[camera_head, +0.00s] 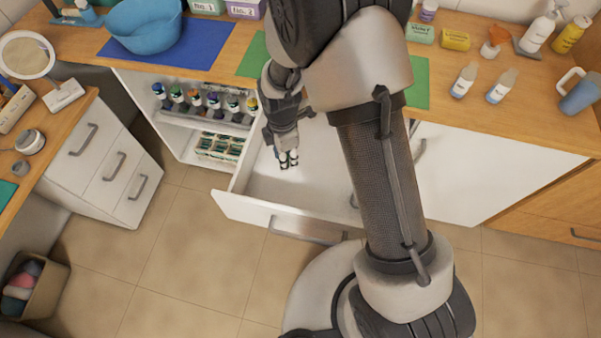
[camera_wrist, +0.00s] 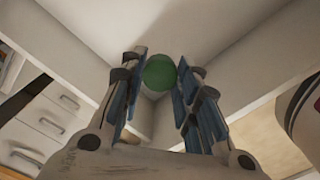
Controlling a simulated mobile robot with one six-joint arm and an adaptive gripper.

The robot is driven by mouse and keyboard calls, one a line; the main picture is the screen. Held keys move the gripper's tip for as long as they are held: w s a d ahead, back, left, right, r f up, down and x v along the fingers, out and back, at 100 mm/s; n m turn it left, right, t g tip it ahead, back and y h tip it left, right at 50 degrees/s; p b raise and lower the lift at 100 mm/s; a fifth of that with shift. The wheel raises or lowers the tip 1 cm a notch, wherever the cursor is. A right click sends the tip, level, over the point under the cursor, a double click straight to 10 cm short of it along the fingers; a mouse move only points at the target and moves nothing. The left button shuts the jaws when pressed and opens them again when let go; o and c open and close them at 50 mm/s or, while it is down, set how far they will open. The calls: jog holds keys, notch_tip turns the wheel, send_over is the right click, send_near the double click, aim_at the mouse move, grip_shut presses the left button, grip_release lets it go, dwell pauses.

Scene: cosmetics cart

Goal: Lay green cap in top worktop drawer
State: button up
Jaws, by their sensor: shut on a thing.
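The green cap (camera_wrist: 159,72) shows between the fingertips of my gripper (camera_wrist: 160,80) in the wrist view, and the gripper is shut on it. In the head view my gripper (camera_head: 288,160) points down inside the open top worktop drawer (camera_head: 330,192). The cap cannot be made out in the head view. The drawer is pulled out and its white floor looks bare where it shows. My arm hides the drawer's right part. I cannot tell whether the cap touches the drawer floor.
An open shelf with several colored bottles (camera_head: 205,105) stands left of the drawer. A white drawer cabinet (camera_head: 100,160) stands further left. The worktop above holds a blue bowl (camera_head: 145,28), a blue mat (camera_head: 150,45) and a green mat (camera_head: 254,56). The drawer walls surround my gripper.

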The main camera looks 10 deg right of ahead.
aim_at(288, 187)
notch_tip(288, 187, down, 17)
jog(key=b, duration=0.4)
jog(key=shift+w+r+b, duration=0.1)
jog(key=shift+r+b, duration=0.05)
jog(key=shift+b, duration=0.25)
jog(key=shift+r, duration=0.1)
jog(key=shift+o, duration=1.2)
jog(key=shift+f, duration=0.2)
jog(key=o, duration=0.5)
jog(key=shift+c, duration=0.2)
notch_tip(288, 187, up, 13)
jog(key=p, duration=0.4)
jog(key=shift+f, duration=0.2)
